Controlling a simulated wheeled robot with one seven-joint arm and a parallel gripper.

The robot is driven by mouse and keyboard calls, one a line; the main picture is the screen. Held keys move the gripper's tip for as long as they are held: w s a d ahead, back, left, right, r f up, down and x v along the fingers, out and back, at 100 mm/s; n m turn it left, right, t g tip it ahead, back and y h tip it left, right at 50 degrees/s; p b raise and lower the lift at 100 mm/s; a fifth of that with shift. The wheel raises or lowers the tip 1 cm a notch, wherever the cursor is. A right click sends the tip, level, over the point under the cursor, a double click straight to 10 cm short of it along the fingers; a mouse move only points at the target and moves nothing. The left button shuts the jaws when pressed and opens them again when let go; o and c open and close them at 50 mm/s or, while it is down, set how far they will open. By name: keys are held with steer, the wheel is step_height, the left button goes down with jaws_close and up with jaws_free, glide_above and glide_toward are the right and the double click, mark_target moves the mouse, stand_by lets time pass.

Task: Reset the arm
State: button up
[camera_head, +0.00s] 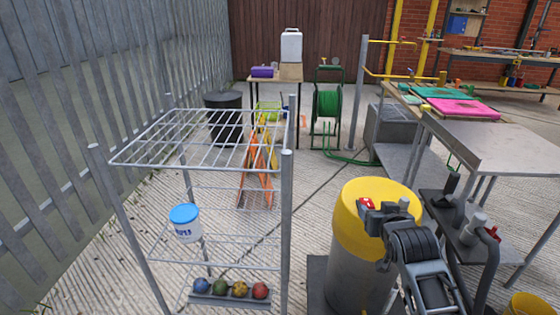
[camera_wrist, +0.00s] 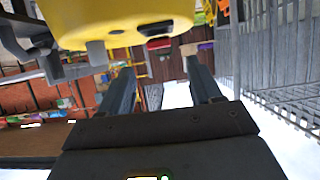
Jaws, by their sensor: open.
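My arm shows at the lower right of the head view, folded in front of a yellow-topped drum (camera_head: 375,215). The fingers of my gripper cannot be made out there. In the wrist view my gripper (camera_wrist: 162,85) is open, with its two dark fingers well apart and nothing between them. That view appears upside down, with pale sky at the bottom right. A large yellow surface (camera_wrist: 115,18) with dark round fittings fills its top, close to the gripper; whether they touch cannot be told.
A wire rack (camera_head: 200,140) stands left of the drum, holding a blue-lidded white tub (camera_head: 186,222) and a row of coloured balls (camera_head: 230,289). A metal bench (camera_head: 500,145) stands at the right. A hose reel (camera_head: 328,104) is behind. Concrete floor lies open between rack and drum.

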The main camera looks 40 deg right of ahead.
steer(key=s+a+f+n+t+y+p, duration=0.1)
steer(key=s+a+n+t+y, duration=0.2)
steer(key=a, duration=0.8)
steer(key=s+a+f+n+t+y, duration=0.1)
steer(key=s+a+n, duration=0.25)
steer(key=a, duration=0.75)
steer(key=s+a+r+n+t+y+p, duration=0.1)
steer(key=s+a+r+n+t+y, duration=0.1)
steer(key=s+a+r+y, duration=0.4)
steer(key=s+a+r+n, duration=0.1)
steer(key=s+a+r, duration=0.4)
steer(key=s+a, duration=0.3)
steer(key=shift+v, duration=0.85)
